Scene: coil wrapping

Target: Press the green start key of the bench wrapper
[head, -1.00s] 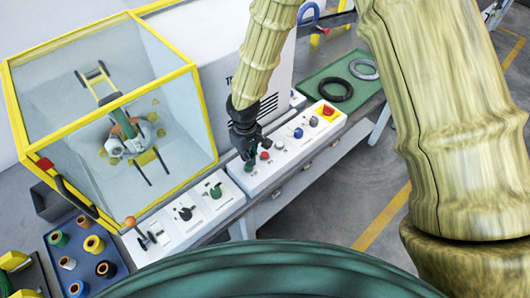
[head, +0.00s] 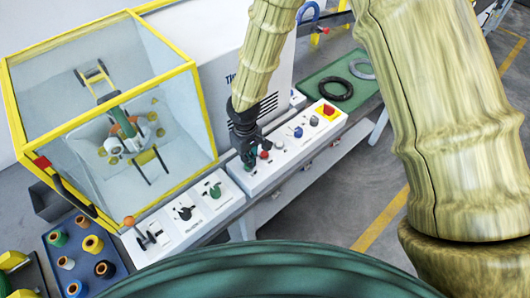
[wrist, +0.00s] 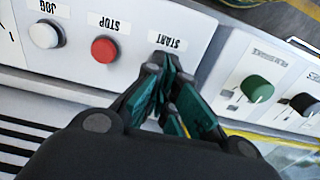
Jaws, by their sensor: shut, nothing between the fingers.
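The bench wrapper has a pale control panel (head: 262,185) with a row of round keys. The START label (wrist: 170,42) shows upside down in the wrist view. My gripper (wrist: 158,92) is shut, with its dark teal fingertips right beside that label and over the spot for the green start key. The fingers hide the key, so I cannot tell whether they touch it. In the head view my gripper (head: 248,166) points down at the panel, left of the red STOP key (head: 264,155). That red key (wrist: 104,49) is clear of the fingers in the wrist view.
A white JOG key (wrist: 46,35) lies beyond STOP. A green selector knob (wrist: 257,88) is on the neighbouring panel. A yellow-framed guard (head: 205,115) encloses the wrapping head. Right of the keys are a red-on-yellow emergency stop (head: 327,110) and a green mat (head: 315,88) with rings.

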